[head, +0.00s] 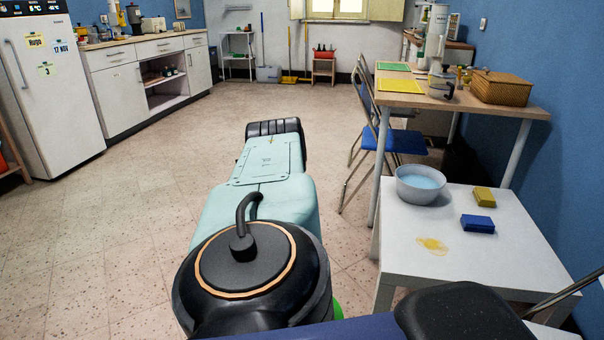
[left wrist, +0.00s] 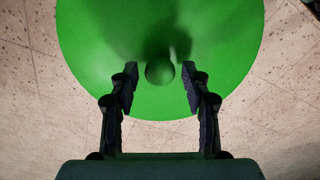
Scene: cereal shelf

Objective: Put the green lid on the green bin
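The green lid (left wrist: 100,50) fills the upper middle of the left wrist view as a round green disc, cut off at the top. Its round green knob (left wrist: 160,73) stands between the two fingertips of my left gripper (left wrist: 160,85). The fingers are open, with a gap on each side of the knob. A small patch of green (head: 337,308) shows beside my body in the head view; I cannot tell if it is lid or bin. The green bin is not clearly seen. My right gripper is in neither view.
A white low table (head: 480,255) at the right holds a grey bowl (head: 420,188), a yellow sponge (head: 484,197), a blue sponge (head: 477,224) and a yellow spill (head: 432,245). A blue chair (head: 396,141) stands behind. The tiled floor (head: 90,235) at left is clear.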

